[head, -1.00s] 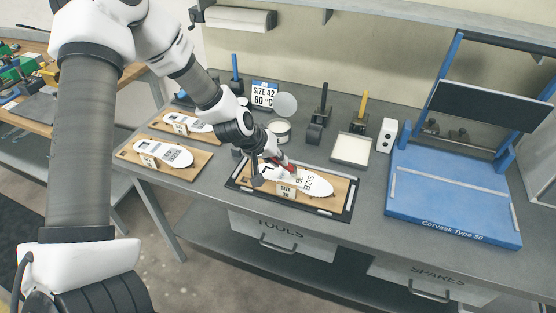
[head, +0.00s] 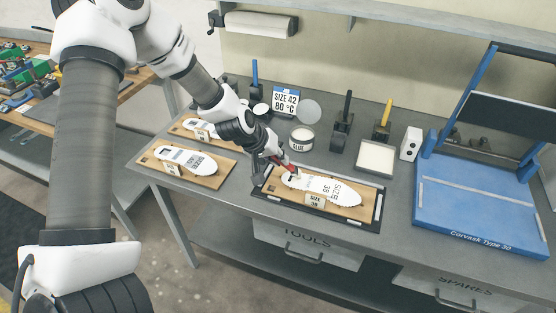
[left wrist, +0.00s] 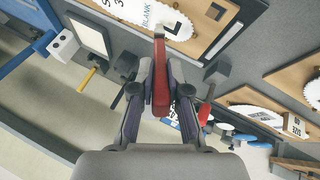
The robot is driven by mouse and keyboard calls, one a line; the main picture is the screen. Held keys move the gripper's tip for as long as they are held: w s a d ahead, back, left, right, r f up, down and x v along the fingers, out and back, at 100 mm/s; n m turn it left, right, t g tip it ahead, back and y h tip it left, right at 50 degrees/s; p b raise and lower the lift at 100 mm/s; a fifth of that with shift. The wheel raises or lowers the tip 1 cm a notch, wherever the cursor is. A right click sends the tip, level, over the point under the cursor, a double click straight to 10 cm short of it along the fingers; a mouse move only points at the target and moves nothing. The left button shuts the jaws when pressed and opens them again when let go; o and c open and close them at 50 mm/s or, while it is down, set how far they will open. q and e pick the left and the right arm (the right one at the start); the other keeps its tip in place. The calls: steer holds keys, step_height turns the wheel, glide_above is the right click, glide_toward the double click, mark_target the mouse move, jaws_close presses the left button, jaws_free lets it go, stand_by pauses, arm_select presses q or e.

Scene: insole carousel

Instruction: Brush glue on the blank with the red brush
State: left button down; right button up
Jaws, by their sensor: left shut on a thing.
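My left gripper (head: 277,163) is shut on the red brush (head: 287,166). In the left wrist view the brush (left wrist: 161,78) is between the fingers (left wrist: 160,92), with its far end over the white blank (left wrist: 155,14). In the head view the brush's lower end is at the left end of the blank (head: 335,190), which lies on a wooden board in a black frame (head: 376,207). I cannot tell whether the bristles touch it. The open glue tin (head: 302,138) stands behind the frame. My right gripper is not in view.
Two boards with white blanks (head: 188,160) lie to the left. Behind are brushes with blue, black (head: 347,105) and yellow handles (head: 386,113), a size sign (head: 286,99) and a pale square pad (head: 375,158). A blue press (head: 465,215) stands at the right.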

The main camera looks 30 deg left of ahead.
arm_select(q)
steer(key=shift+r, duration=0.95)
steer(key=shift+d+r+p, duration=0.2)
steer(key=shift+r+p, duration=0.25)
steer(key=shift+d+r+p, duration=0.2)
steer(key=shift+r+p, duration=0.2)
steer(key=shift+r, duration=0.4)
steer(key=shift+a+r+p, duration=0.25)
steer(key=shift+r+p, duration=0.8)
steer(key=shift+p, duration=0.05)
steer(key=shift+d+r, duration=0.15)
steer(key=shift+r, duration=0.25)
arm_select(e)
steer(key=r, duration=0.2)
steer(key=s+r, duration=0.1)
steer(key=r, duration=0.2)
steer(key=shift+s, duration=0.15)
arm_select(q)
steer(key=shift+f, duration=0.1)
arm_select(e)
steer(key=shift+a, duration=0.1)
